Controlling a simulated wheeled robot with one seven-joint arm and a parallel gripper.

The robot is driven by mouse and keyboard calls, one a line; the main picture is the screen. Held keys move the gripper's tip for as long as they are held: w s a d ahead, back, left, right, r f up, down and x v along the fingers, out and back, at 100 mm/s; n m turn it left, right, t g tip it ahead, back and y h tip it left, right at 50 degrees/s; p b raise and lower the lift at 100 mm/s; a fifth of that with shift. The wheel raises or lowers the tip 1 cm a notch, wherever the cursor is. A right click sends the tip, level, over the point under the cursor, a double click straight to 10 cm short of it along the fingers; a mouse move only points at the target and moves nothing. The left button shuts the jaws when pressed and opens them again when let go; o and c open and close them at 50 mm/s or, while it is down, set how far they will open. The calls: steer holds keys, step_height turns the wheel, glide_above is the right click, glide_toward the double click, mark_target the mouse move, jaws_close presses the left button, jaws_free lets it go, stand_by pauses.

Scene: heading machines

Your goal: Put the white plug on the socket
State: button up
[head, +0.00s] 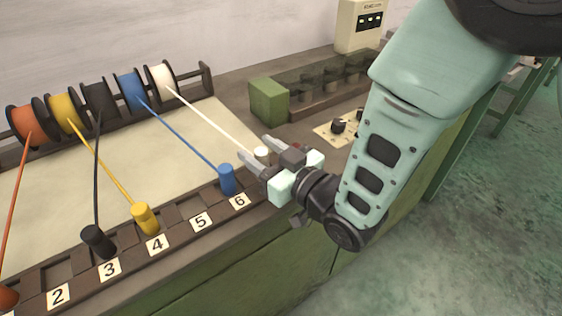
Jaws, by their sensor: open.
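The white plug (262,152) shows as a small white top at the end of a white cord (215,113) from the white spool. My gripper (254,147) is open, with one finger on each side of the plug in this view. I cannot tell whether the fingers touch it; its lower part is hidden behind the gripper. Beside it, a blue plug (228,180) stands upright behind label 6. Square recesses run along the numbered rack (180,207); the one behind label 5 looks empty. I cannot tell which place is the socket.
Yellow (145,218), black (98,241) and orange (7,297) plugs stand along the rack, on taut cords from spools behind. A green block (268,102) and a knob panel (338,130) lie beyond my gripper. A control box (360,24) stands at the back.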

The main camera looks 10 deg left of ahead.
steer(key=b+v, duration=0.1)
steer(key=v, duration=0.7)
steer(key=shift+s+d+f+b, duration=0.1)
steer(key=shift+s+d+b, duration=0.15)
steer(key=shift+d+b, duration=0.1)
steer(key=shift+p+v, duration=1.55)
steer(key=shift+p, duration=1.55)
